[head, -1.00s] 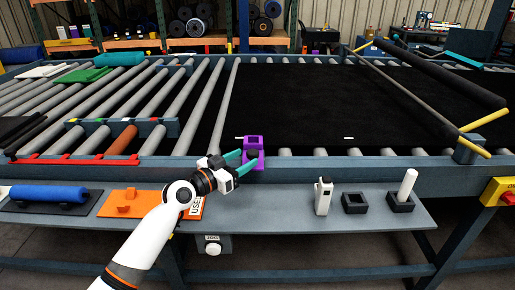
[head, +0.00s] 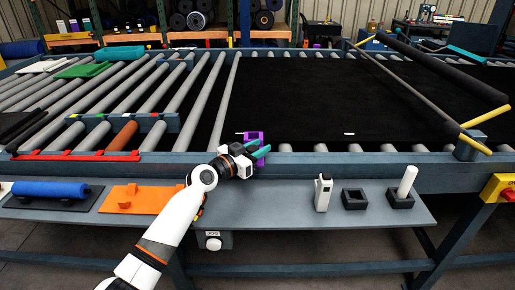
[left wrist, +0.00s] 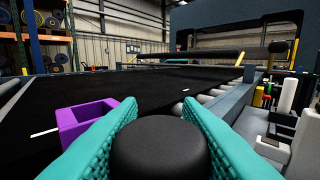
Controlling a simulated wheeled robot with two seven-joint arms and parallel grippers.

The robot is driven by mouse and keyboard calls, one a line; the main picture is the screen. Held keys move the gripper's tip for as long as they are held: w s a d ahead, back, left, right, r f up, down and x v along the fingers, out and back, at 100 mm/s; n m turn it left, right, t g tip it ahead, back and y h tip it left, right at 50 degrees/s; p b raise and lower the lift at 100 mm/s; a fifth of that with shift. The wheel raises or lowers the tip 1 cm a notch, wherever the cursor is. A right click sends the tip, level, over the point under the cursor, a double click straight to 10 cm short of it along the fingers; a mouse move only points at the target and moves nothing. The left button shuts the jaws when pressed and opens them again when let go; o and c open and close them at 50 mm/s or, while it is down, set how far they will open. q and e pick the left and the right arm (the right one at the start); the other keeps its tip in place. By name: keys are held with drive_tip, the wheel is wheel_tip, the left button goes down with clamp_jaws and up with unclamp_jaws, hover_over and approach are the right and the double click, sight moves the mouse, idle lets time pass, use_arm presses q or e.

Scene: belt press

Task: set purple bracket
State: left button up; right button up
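The purple bracket (head: 254,136) sits at the front edge of the black belt, just behind and beside my left gripper's fingertips. In the left wrist view the bracket (left wrist: 82,122) is an open purple block, left of the fingers. The gripper partly hides the lower part of the bracket in the head view. My right gripper is not in view.
On the front shelf are an orange plate (head: 135,200), a blue roll (head: 50,189), a white upright device (head: 323,193), a black square holder (head: 355,199) and a white rod in a black base (head: 402,195). Rollers lie left of the belt (head: 330,100). The shelf's middle is clear.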

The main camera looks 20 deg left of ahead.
use_arm(q)
clamp_jaws()
drive_tip(key=s+d+p, duration=0.2)
drive_tip(key=s, duration=0.4)
drive_tip(key=shift+f+p, duration=0.15)
drive_tip(key=shift+p, duration=0.15)
drive_tip(key=o, duration=0.6)
unclamp_jaws()
drive_tip(key=o, duration=0.3)
drive_tip(key=shift+s, duration=0.15)
drive_tip(key=shift+o, duration=0.5)
drive_tip(key=shift+s, duration=0.1)
drive_tip(key=shift+a, duration=0.1)
